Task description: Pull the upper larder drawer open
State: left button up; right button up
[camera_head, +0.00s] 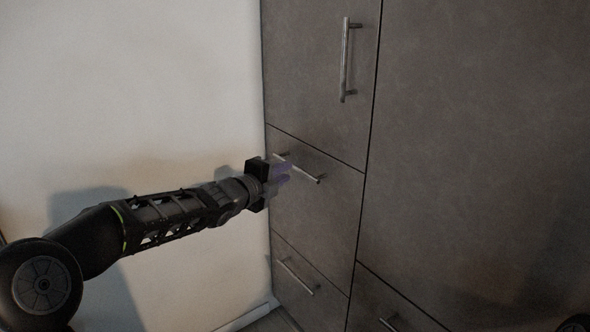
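The upper drawer (335,205) is a grey front in the left column of the cabinet, below a tall door. It looks closed, flush with the fronts around it. Its metal bar handle (311,177) slants near the drawer's top edge. The finger gap is too small to judge. My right gripper does not show.
A tall door with an upright handle (344,60) is above the drawer. A lower drawer with its own handle (297,274) is below. A large plain front (480,150) fills the right. A pale wall (150,90) stands at left.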

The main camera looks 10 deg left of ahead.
aim_at(294, 168)
pick_arm(q)
jog(key=x, duration=0.6)
jog(key=shift+w+f, duration=0.1)
jog(key=shift+w, duration=0.05)
grip_shut()
dwell(1.3)
